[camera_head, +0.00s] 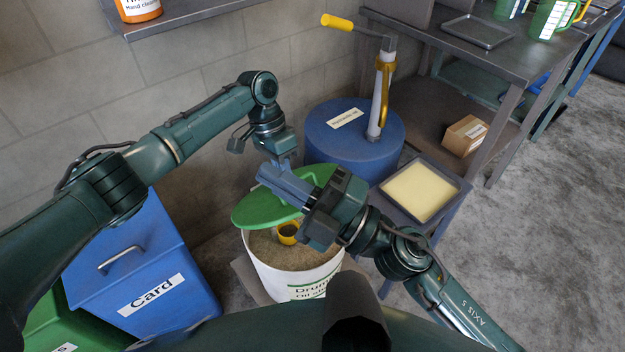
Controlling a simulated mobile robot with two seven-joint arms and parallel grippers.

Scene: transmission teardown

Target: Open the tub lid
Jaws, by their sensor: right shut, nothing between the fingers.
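Tan granules (264,246) and a yellow scoop (287,238) show inside. My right gripper (282,184) is shut and empty, its fingers reaching left over the lid; I cannot tell whether they touch it. My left gripper (280,152) points down just behind the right fingers. Its fingertips are hidden, so its opening is unclear. The gripper bodies hide part of the lid.
A blue drum (335,150) with a hand pump (382,85) stands behind the tub. A tray of pale yellow material (420,191) is to the right. A blue Card bin (140,265) is at left. A workbench (450,45) stands at back right; grey floor (540,220) is clear at right.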

